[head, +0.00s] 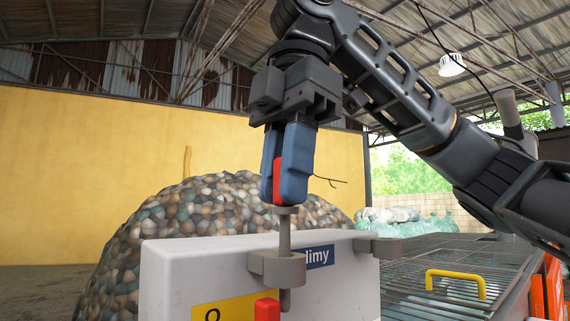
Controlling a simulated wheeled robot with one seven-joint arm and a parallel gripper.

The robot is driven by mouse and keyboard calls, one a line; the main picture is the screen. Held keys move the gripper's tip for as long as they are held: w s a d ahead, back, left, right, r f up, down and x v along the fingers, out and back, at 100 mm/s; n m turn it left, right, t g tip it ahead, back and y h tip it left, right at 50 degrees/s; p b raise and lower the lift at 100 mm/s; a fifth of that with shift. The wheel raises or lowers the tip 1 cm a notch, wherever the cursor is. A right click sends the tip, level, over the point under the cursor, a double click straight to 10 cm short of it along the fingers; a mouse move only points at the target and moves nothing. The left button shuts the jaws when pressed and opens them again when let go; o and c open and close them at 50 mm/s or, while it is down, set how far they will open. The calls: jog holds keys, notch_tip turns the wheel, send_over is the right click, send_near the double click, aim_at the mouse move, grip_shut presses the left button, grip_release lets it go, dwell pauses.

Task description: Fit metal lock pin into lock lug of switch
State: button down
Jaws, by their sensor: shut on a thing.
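My gripper (286,195) points straight down with its blue fingers shut on the metal lock pin (285,233). A red part shows between the fingers; I cannot tell whether it belongs to the pin. The grey pin stands upright, with a wide collar just below the fingertips. Its shaft runs down to the grey lock lug (265,268) on the front of the pale switch box (200,262). A grey tip shows below the lug, so the pin appears to pass through it. The collar is clearly above the lug. A red switch lever (267,310) stands just below.
A yellow label (215,312) and a blue nameplate (318,257) are on the box front. A second grey lug (378,247) juts from the box's right side. A metal grate (440,265) with a yellow handle (455,283) lies to the right. A heap (200,215) rises behind.

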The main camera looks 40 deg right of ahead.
aim_at(286, 206)
jog(key=shift+f+b, duration=0.55)
jog(key=shift+f, duration=1.15)
jog(key=c, duration=0.9)
grip_release()
jog(key=shift+r, duration=0.1)
jog(key=r, duration=0.5)
jog(key=d+r, duration=0.1)
jog(key=r, duration=0.1)
jog(key=shift+d+r+p, duration=0.1)
jog(key=shift+r+p, duration=0.15)
jog(key=shift+p, duration=0.05)
